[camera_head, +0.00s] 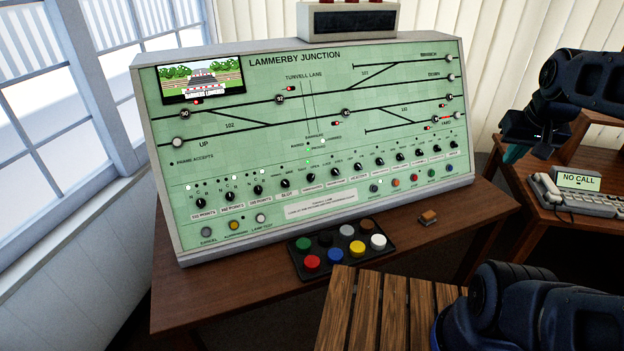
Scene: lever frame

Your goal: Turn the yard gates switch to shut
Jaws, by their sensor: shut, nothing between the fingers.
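The green control panel (300,140) headed Lammerby Junction stands upright on a wooden desk. A row of small black rotary switches (335,172) with white labels runs along its lower half. Most labels are too small to read, so I cannot tell which switch is the yard gates one or how it is set. My gripper (514,153) hangs at the right, apart from the panel and beyond its right edge. It is shut and empty, with teal fingertips partly showing.
A black tray of coloured buttons (325,257) lies on the desk (210,295) before the panel. A small brown block (428,217) lies to its right. A slatted wooden surface (372,310) is in front. A telephone unit reading No Call (580,181) stands at right.

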